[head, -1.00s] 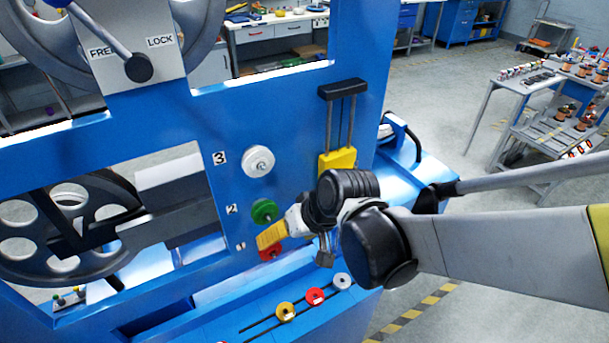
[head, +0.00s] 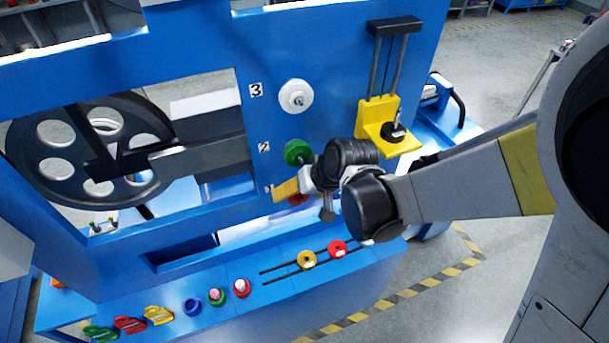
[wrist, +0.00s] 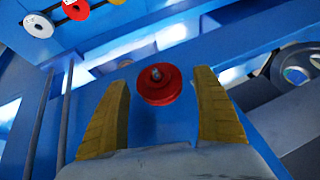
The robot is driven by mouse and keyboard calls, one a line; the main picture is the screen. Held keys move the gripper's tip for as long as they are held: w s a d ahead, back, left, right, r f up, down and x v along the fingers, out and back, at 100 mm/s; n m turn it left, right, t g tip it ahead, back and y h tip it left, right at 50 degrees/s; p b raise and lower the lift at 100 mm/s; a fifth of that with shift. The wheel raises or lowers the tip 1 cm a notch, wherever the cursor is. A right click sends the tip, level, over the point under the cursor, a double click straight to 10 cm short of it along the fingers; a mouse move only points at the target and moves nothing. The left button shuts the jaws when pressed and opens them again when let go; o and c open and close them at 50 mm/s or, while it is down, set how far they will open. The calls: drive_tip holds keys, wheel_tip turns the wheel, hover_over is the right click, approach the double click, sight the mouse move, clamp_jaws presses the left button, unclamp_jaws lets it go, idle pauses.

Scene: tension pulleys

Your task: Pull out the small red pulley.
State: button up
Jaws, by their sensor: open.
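The small red pulley (wrist: 158,86) sits on the blue panel, with a small metal tip at its centre. In the wrist view my gripper (wrist: 165,98) is open, with one yellow finger on each side of the pulley and a gap visible on both sides. In the head view my gripper (head: 287,190) is at the lowest position on the panel, below the green pulley. There it hides most of the red pulley (head: 298,199); only a red edge shows.
A green pulley (head: 298,152) and a white pulley (head: 296,96) are mounted above, by labels 2 and 3. A yellow bracket (head: 378,112) juts out to the right. Several coloured pulleys and yellow, red and green pieces lie on the blue ledge (head: 225,313) below.

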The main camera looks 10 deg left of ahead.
drive_tip(key=c, duration=1.3)
drive_tip(key=shift+c, duration=0.2)
drive_tip(key=shift+s+d, duration=0.5)
drive_tip(key=shift+s, duration=0.3)
drive_tip(key=shift+s+d, duration=0.45)
drive_tip(key=shift+s, duration=0.3)
drive_tip(key=shift+s+d, duration=0.55)
drive_tip(key=shift+s, duration=0.35)
drive_tip(key=shift+s, duration=0.1)
drive_tip(key=s+d, duration=0.2)
drive_tip(key=s, duration=0.1)
drive_tip(key=shift+s, duration=0.1)
